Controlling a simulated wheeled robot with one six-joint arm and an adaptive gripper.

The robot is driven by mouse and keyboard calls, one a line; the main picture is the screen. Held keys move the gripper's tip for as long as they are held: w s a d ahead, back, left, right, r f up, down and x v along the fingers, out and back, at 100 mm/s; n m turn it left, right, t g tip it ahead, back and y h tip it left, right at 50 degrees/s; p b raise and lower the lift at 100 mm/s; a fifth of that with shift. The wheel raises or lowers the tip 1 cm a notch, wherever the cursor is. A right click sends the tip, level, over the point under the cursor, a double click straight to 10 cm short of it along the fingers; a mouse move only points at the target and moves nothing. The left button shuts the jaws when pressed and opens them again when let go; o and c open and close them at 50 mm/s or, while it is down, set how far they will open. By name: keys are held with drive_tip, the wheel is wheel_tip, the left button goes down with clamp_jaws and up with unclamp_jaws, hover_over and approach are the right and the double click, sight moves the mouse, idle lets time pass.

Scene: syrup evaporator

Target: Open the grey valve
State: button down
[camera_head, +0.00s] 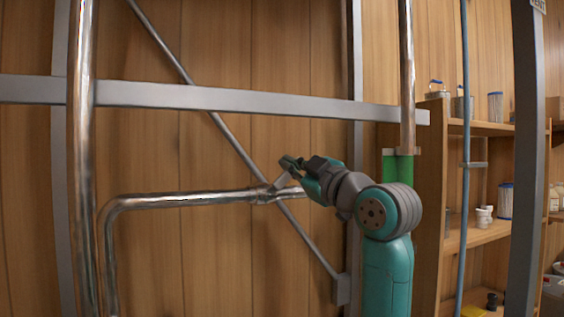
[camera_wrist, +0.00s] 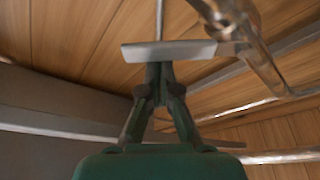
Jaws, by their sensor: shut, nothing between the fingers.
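The grey valve has a flat lever handle (camera_head: 283,181) that rises to the right from its body (camera_head: 263,194) on a horizontal steel pipe. In the wrist view the lever (camera_wrist: 165,51) shows as a flat grey bar crossing just beyond my fingertips, and its right end meets the valve body and pipe. My gripper (camera_head: 290,162) is beside the upper end of the lever. In the wrist view my gripper's fingers (camera_wrist: 160,72) are shut together with nothing between them. I cannot tell whether the fingertips touch the lever.
The horizontal pipe (camera_head: 180,199) bends downward at left. A thick vertical pipe (camera_head: 80,160) stands at far left. A grey crossbar (camera_head: 220,98) runs above my gripper, and a diagonal rod (camera_head: 232,140) passes behind the valve. Wooden shelves (camera_head: 480,237) with jars stand at right.

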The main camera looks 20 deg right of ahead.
drive_tip(key=d+f+m+h, duration=0.1)
drive_tip(key=m, duration=0.1)
drive_tip(key=d+f+m+t+h, duration=0.1)
drive_tip(key=m, duration=0.2)
drive_tip(key=d+f+m+h, duration=0.1)
drive_tip(key=f+m, duration=0.1)
drive_tip(key=m, duration=0.1)
drive_tip(key=shift+t, duration=0.3)
drive_tip(key=shift+f, duration=0.15)
idle(0.4)
drive_tip(key=s, duration=0.9)
drive_tip(key=shift+s+r, duration=0.25)
drive_tip(key=shift+r, duration=0.1)
